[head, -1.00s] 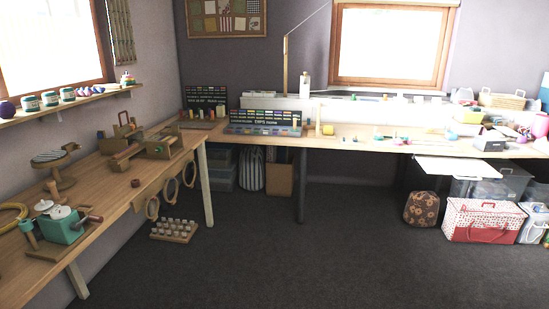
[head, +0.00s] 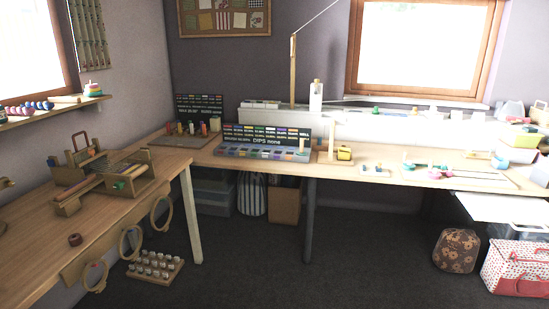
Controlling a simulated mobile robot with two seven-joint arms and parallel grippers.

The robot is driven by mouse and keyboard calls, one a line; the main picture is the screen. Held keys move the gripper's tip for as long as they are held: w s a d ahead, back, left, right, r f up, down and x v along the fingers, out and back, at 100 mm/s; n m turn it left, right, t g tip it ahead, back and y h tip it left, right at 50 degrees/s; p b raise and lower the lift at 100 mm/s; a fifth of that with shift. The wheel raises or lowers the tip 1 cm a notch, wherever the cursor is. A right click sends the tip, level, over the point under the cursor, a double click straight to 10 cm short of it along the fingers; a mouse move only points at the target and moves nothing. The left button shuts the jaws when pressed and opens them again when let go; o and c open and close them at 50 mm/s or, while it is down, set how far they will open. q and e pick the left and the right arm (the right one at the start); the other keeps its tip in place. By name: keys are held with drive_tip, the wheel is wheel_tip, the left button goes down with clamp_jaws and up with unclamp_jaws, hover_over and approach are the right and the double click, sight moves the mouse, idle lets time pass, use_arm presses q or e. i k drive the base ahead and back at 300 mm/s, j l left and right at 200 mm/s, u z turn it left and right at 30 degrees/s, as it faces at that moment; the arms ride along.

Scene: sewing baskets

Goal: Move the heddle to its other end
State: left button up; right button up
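A small wooden table loom (head: 68,206) stands on the left table near its back right corner. A reddish-brown upright frame (head: 74,143), which looks like the heddle, rises at the loom's far left part. Pale threads appear to run across the middle of the loom, but they are too small to make out well. A green piece (head: 119,185) shows on the loom's right front side. Neither of my grippers is in view.
The left wooden table (head: 30,262) has clear room in front of the loom, with a small dark red ring (head: 75,240) on it. Hoops (head: 130,243) hang at its edge. A rack of spools (head: 155,265) lies on the floor. Open carpet (head: 330,265) is to the right.

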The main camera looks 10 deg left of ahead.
sight(78, 153)
drive_tip(key=i+u, duration=0.2)
drive_tip(key=i, duration=0.5)
drive_tip(key=i+l+u, duration=0.2)
drive_tip(key=i, duration=0.5)
drive_tip(key=i+u, duration=0.25)
drive_tip(key=i, duration=0.4)
drive_tip(key=i+u, duration=0.25)
drive_tip(key=i, duration=0.45)
